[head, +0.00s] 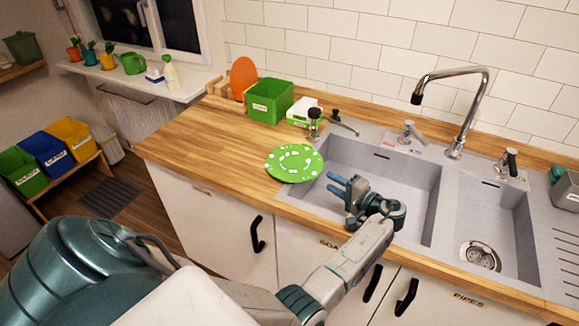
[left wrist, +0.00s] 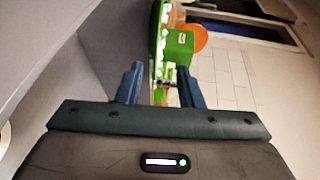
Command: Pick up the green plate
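The green plate (head: 294,163) with white spots lies on the wooden counter at the left rim of the sink. In the left wrist view the plate (left wrist: 156,40) shows nearly edge-on, beyond the fingertips. My left gripper (head: 334,184) is over the left sink basin, to the right of and a little nearer than the plate, with its blue fingers pointing toward it. In the left wrist view the fingers (left wrist: 158,85) are apart with an empty gap between them. The gripper does not appear to touch the plate. My right gripper is not in view.
The sink (head: 385,185) has two basins and a tall chrome tap (head: 467,105). A green box (head: 269,101), a white-and-green box (head: 304,112) and an orange object (head: 243,77) stand behind the plate. The counter left of the plate is clear.

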